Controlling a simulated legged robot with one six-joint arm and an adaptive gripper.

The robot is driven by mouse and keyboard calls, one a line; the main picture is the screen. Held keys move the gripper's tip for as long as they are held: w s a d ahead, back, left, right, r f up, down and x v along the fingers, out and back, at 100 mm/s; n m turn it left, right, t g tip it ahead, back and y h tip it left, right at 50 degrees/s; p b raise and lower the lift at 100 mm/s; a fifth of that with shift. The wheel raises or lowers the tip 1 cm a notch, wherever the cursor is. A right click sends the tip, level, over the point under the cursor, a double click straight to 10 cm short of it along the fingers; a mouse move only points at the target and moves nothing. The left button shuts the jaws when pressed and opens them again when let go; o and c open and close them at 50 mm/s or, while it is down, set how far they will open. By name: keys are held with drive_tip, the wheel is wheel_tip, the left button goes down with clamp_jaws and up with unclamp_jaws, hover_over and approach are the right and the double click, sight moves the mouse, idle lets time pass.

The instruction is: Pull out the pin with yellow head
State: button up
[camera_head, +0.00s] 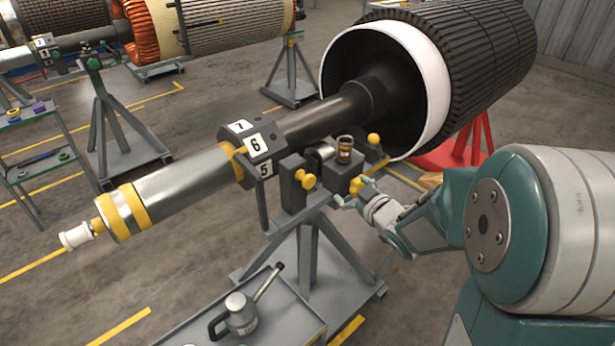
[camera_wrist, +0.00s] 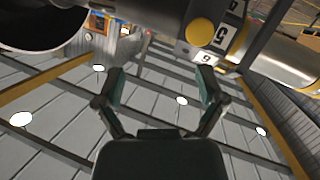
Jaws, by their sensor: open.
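A pin with a round yellow head (camera_head: 305,180) sticks out of the dark block on top of the grey rotor stand (camera_head: 305,250), below the shaft. A round yellow head also shows in the wrist view (camera_wrist: 200,32), beside the 5 and 6 labels; it looks like the same pin, but I cannot be sure. My gripper (camera_head: 352,192) is to the right of this pin, beside the stand top and apart from the pin. In the wrist view my gripper's two fingers (camera_wrist: 160,88) are spread wide with nothing between them.
The rotor shaft (camera_head: 325,120) lies across the stand. A yellow ball-ended lever (camera_head: 374,139) and a small brown cup (camera_head: 344,150) are on the stand top near my gripper. A grey oil can (camera_head: 238,312) stands on a tray in front.

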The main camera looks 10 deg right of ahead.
sight(311, 182)
drive_tip(key=w+a+f+y, duration=0.1)
drive_tip(key=w+a+y, duration=0.1)
drive_tip(key=a, duration=0.1)
drive_tip(key=w+a+f+n+y, duration=0.1)
drive_tip(key=w+a+y, duration=0.1)
drive_tip(key=w+a, duration=0.1)
drive_tip(key=w+a+f+n+y, duration=0.1)
drive_tip(key=w+a, duration=0.1)
drive_tip(key=w, duration=0.1)
drive_tip(key=shift+a+f+y, duration=0.15)
drive_tip(key=shift+a+y, duration=0.25)
drive_tip(key=shift+s, duration=0.1)
clamp_jaws()
